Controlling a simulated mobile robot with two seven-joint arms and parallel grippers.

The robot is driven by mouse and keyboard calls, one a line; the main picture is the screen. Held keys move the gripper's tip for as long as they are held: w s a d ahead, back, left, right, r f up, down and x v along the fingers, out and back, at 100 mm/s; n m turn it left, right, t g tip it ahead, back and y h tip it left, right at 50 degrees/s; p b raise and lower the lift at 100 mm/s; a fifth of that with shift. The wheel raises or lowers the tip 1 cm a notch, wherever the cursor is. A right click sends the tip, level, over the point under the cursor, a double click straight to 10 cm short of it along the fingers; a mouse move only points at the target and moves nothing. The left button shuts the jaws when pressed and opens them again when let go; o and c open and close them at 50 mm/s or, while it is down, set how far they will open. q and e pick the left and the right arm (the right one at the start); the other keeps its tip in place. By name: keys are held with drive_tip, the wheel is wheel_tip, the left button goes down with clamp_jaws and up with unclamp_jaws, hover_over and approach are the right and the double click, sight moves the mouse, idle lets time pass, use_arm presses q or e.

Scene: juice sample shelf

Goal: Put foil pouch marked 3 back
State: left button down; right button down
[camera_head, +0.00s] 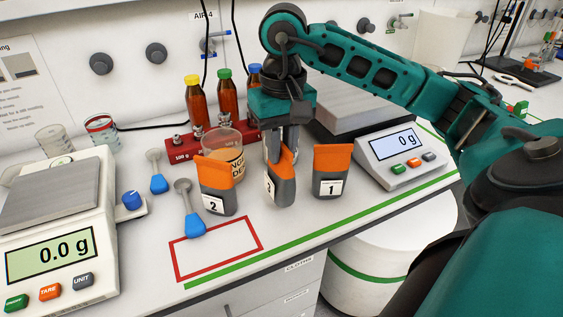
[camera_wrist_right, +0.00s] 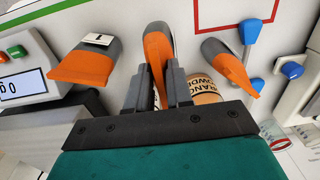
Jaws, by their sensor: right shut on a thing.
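My right gripper (camera_head: 283,152) is shut on the top of an orange and grey foil pouch (camera_head: 282,178), between the other two pouches. Its label is turned to the left and partly readable, seemingly a 3. In the right wrist view this pouch (camera_wrist_right: 157,52) sits between my fingers (camera_wrist_right: 158,78). I cannot tell whether its base touches the bench. The pouch marked 2 (camera_head: 217,185) stands to its left and the pouch marked 1 (camera_head: 331,170) to its right, both upright. My left gripper is not in view.
An orange powder jar (camera_head: 222,150) stands just behind pouch 2. Two blue-handled scoops (camera_head: 194,222) (camera_head: 158,180) lie left of the pouches. An empty red outline (camera_head: 215,248) marks the bench front. Scales stand at left (camera_head: 62,235) and right (camera_head: 405,155); bottles (camera_head: 197,103) stand behind.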

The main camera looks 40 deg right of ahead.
sight(281, 163)
drive_tip(key=shift+f, duration=1.9)
drive_tip(key=c, duration=1.5)
unclamp_jaws()
drive_tip(key=shift+f+b, duration=0.1)
drive_tip(key=shift+b, duration=0.2)
drive_tip(key=o, duration=0.5)
